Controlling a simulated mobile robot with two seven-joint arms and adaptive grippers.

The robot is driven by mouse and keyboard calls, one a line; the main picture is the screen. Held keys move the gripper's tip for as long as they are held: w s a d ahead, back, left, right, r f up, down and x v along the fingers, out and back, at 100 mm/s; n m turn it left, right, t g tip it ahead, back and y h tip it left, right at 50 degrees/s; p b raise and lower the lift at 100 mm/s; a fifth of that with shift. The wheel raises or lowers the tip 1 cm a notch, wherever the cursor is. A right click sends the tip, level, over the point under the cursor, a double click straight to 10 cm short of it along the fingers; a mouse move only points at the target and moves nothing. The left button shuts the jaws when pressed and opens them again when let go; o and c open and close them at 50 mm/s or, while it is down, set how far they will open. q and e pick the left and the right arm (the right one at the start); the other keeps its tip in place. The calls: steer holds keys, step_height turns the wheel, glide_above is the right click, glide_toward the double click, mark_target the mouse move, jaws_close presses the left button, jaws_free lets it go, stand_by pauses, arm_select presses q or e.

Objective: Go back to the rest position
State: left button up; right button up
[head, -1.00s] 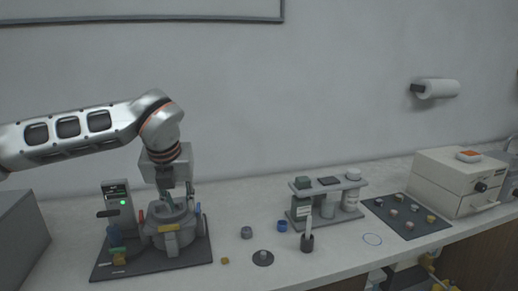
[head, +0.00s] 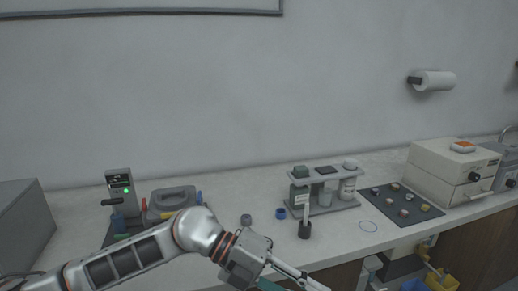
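My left arm comes in from the left, and my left gripper (head: 290,279) is low at the bottom edge, in front of the counter. Its fingertips are cut off by the frame, so its opening is unclear. A teal piece shows beside its fingers; I cannot tell whether it belongs to the gripper. The mounting press (head: 172,197) stands behind my forearm, its grey top visible and its lower part hidden. My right gripper is not in view.
A dark mat (head: 402,204) with several small pieces and a beige box (head: 451,172) are at right. A grey block (head: 25,228) stands at far left. The space above the counter is clear.

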arm_select(q)
step_height(320, 180, up, 4)
steer(key=d+n+t+h, duration=0.1)
steer(key=d+n+h, duration=0.25)
steer(key=h, duration=0.25)
steer(key=w+a+n+t+h, duration=0.3)
steer(key=w+a+n+t, duration=0.15)
steer(key=n+t, duration=0.45)
steer(key=w+a+f+n+t+y, duration=0.4)
steer(key=a+f+n+t+y, duration=0.55)
steer(key=a+f+n, duration=0.35)
steer(key=s+a+f+n+g+y, duration=0.1)
steer(key=s+a+f+n+y, duration=0.2)
steer(key=f, duration=0.6)
steer(key=s+a+f+n+g+y, duration=0.2)
steer(key=s+a+f+n+y, duration=0.1)
steer(key=s+a+f, duration=0.4)
steer(key=s+a+f+n+g+y, duration=0.2)
steer(key=s+a+f, duration=0.3)
steer(key=f, duration=0.6)
steer(key=shift+s+a+n+y, duration=0.25)
steer(key=shift+s+n+y, duration=0.2)
steer(key=shift+s+y, duration=0.35)
